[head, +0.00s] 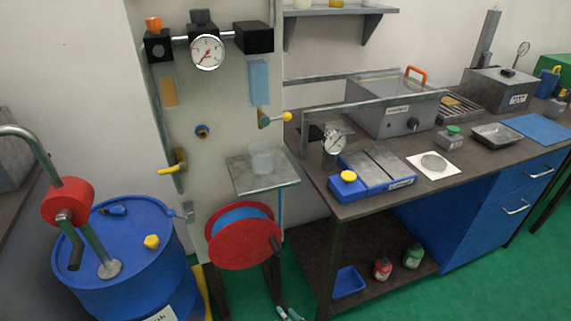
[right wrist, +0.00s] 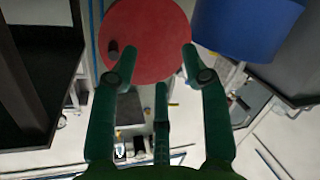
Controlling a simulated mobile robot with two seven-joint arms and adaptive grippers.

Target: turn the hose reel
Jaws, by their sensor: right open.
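The hose reel has a red round face (head: 243,243) with blue hose (head: 238,219) wound behind it, and is mounted low on the pale panel. A dark handle knob (head: 275,243) sticks out near its right edge in the head view. In the right wrist view, which is turned over, the red disc (right wrist: 150,32) fills the top middle and the knob (right wrist: 113,48) is at its left. My right gripper (right wrist: 160,60) is open and empty, its green fingers spread in front of the disc, with the knob outside the left finger. My left gripper is not in view.
A blue drum (head: 120,250) with a red-bodied pump (head: 68,203) stands left of the reel. A small metal shelf (head: 263,178) with a clear cup juts out above it. The workbench (head: 365,205) is to the right. Green floor lies in front.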

